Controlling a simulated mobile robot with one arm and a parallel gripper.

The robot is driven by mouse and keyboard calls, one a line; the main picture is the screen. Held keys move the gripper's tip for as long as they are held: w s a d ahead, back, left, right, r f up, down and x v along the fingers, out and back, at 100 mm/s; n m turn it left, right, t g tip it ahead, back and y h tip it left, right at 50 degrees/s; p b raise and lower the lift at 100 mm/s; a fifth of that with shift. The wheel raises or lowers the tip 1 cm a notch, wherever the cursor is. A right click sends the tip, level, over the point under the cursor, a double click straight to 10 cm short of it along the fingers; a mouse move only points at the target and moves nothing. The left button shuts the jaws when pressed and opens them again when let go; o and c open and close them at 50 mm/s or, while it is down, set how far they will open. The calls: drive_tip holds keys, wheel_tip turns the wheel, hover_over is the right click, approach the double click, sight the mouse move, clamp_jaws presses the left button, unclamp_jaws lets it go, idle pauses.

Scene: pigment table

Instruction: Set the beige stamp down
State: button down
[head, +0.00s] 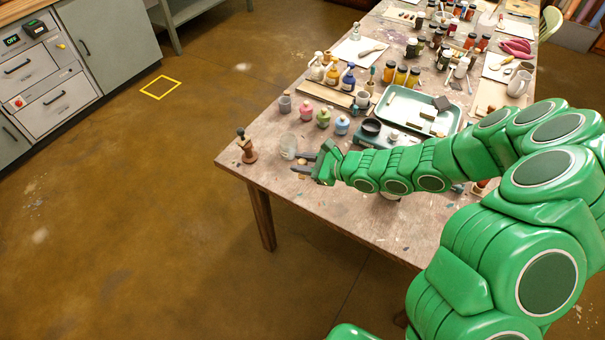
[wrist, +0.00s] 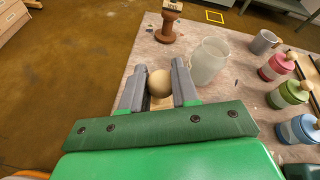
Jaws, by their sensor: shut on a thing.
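My gripper (wrist: 158,68) is shut on the beige stamp (wrist: 160,84). In the wrist view the stamp's round, pale knob shows between the two grey fingers, with a lighter piece below it. The green palm edge hides its lower part. In the head view my gripper (head: 306,167) is over the left part of the paint-flecked table (head: 232,163), near its front edge. The stamp is mostly hidden by the fingers there. I cannot tell whether its base touches the table.
A frosted cup (wrist: 208,62) stands close beyond the right finger. A brown stamp-like piece (wrist: 168,24) stands at the table corner. Pink (head: 306,111), green (head: 323,117) and blue (head: 342,124) jars stand behind my gripper. The table's front left strip is bare.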

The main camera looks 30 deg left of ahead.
drive_tip(key=shift+f, duration=2.25)
drive_tip(key=shift+f, duration=0.15)
drive_tip(key=c, duration=0.8)
unclamp_jaws()
drive_tip(key=shift+c, duration=0.2)
drive_tip(key=shift+r, duration=0.2)
drive_tip(key=v, duration=1.2)
